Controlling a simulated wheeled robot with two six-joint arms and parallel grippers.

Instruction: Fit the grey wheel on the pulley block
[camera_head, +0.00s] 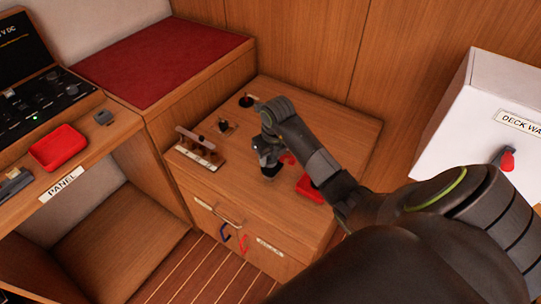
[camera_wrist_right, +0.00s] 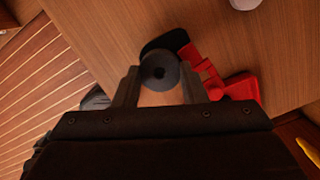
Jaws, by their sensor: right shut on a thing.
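In the head view my right gripper (camera_head: 269,162) is over the front part of a wooden cabinet top, and the wheel is hard to make out there. A red and black piece (camera_wrist_right: 178,42) lies just beyond the wheel in the wrist view. I cannot tell whether it is the pulley block, or whether the wheel touches it. My left gripper is not in view.
A wooden rack (camera_head: 199,149) with upright pegs stands left on the cabinet top (camera_head: 335,125). Small dark fittings (camera_head: 226,126) stand behind. Another red tray (camera_head: 58,147) is on the panel shelf at left.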

